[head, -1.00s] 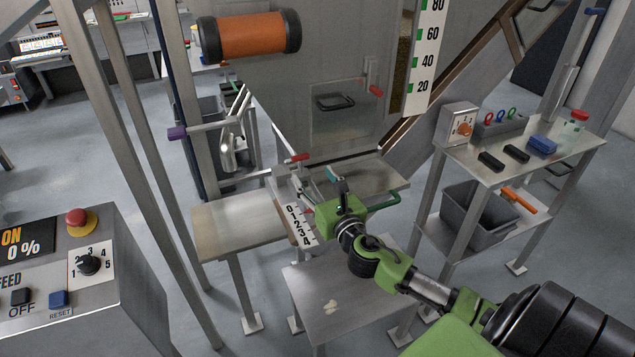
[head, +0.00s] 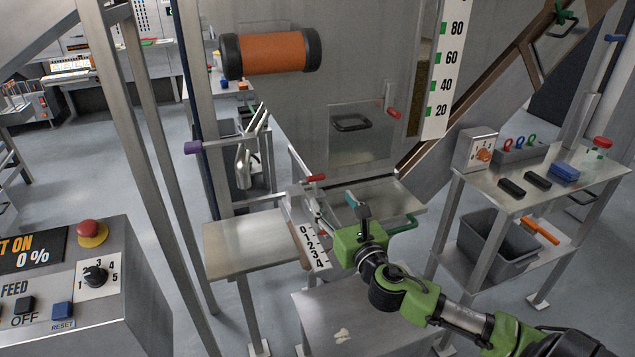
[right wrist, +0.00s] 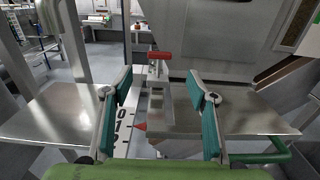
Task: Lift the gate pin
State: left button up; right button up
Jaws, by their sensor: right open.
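A pin with a red crossbar handle (head: 316,178), which I take for the gate pin, stands upright on the slide gate beside a white number scale (head: 312,246). In the right wrist view the red handle (right wrist: 160,55) shows ahead, between and beyond the fingertips. My right gripper (head: 357,206) is in front of the pin and to its right in the head view, apart from it. Its teal-padded fingers (right wrist: 157,82) are spread wide, with nothing held. My left gripper is not in view.
A bare metal shelf (head: 245,243) lies left of the gate, and a metal plate with a green handle (head: 402,225) lies right. A hatch with a red-tipped lever (head: 393,113) is behind. A control console (head: 85,290) stands at left, a two-level cart (head: 500,192) at right.

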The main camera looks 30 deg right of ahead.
aim_at(317, 179)
jog(key=x, duration=1.3)
jog(key=shift+a+p, duration=0.15)
jog(key=shift+p, duration=0.25)
grip_shut()
jog(key=shift+f, duration=0.1)
grip_release()
jog(key=v, duration=1.2)
jog(key=shift+f, duration=0.1)
